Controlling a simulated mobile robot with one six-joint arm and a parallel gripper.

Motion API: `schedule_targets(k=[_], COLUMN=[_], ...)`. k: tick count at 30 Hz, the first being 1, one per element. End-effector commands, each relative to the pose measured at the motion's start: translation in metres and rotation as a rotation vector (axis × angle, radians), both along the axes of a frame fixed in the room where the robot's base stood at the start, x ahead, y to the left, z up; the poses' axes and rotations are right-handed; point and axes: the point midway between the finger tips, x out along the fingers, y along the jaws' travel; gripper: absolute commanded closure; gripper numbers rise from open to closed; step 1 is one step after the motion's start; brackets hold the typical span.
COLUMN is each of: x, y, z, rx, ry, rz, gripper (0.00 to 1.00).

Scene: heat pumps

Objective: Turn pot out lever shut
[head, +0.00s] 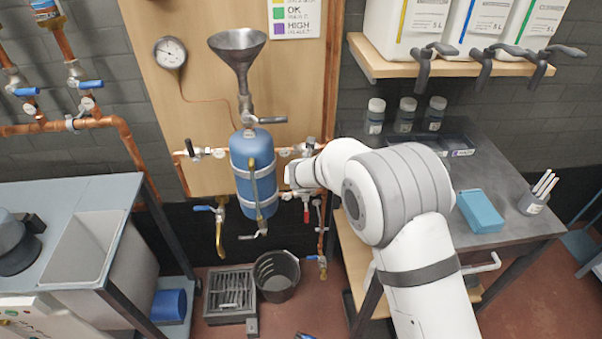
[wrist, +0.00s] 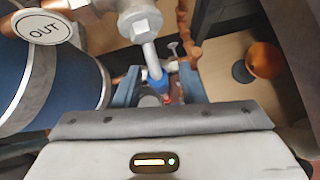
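The blue pot (head: 253,165) hangs on the wooden board under a metal funnel. In the wrist view a white OUT tag (wrist: 42,29) sits at the left, on the pot's side. Near it a grey valve with a metal lever (wrist: 149,55) points down the picture; its tip is blue. My gripper (wrist: 158,74) has its two blue-grey fingers apart, one either side of the lever tip. I cannot tell whether either finger touches it. In the head view my arm reaches to the pot's right side and hides the gripper and most of this valve.
Copper pipes and small valves surround the pot, including a red-handled one (head: 306,214) below right. A grey bucket (head: 276,275) and a floor drain (head: 231,292) lie beneath. A workbench (head: 500,205) stands at right, with a shelf (head: 385,68) of canisters above. An orange round object (wrist: 264,60) shows in the wrist view.

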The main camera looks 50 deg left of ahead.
Motion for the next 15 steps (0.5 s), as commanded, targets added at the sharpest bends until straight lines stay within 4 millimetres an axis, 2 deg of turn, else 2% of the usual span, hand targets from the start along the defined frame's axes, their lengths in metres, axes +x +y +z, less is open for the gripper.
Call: schedule_targets(k=[8, 15], x=[-0.004, -0.023], y=[-0.003, -0.02], z=[0.005, 0.032], rx=[0.0, 0.001], ry=[-0.001, -0.002], rz=[0.002, 0.002], gripper=[0.63, 0.63])
